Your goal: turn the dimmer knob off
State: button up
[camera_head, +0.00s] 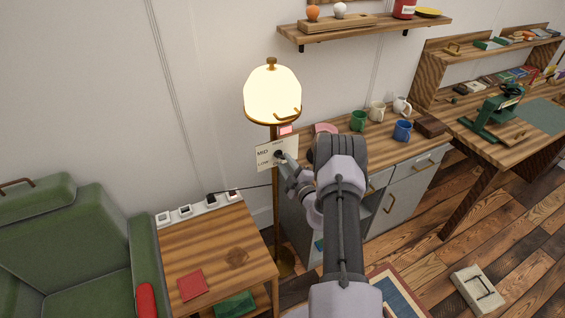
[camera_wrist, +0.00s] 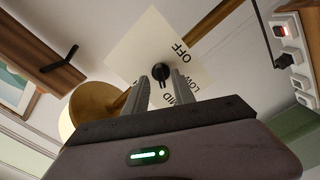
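The dimmer knob (camera_wrist: 161,72) is small and black, on a pale plate (camera_wrist: 145,45) marked OFF, LOW and MID in the wrist view. In the head view the plate (camera_head: 264,155) hangs on the stand of a floor lamp (camera_head: 272,95) whose shade glows. My gripper (camera_wrist: 161,80) faces the plate, its two grey fingers on either side of the knob with narrow gaps showing. In the head view my gripper (camera_head: 284,160) covers the plate's right part. I cannot tell exactly which mark the knob points to.
A wooden side table (camera_head: 215,250) and a green armchair (camera_head: 70,250) stand at left. A cabinet with mugs (camera_head: 358,121) is behind my arm. A power strip (camera_head: 197,209) lies along the side table's back edge.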

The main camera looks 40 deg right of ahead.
aim_at(280, 157)
jog(key=shift+x, duration=1.2)
jog(key=shift+a, duration=0.1)
grip_shut()
jog(key=shift+n, duration=0.3)
jog(key=shift+n+b, duration=4.55)
jog(key=shift+n, duration=7.15)
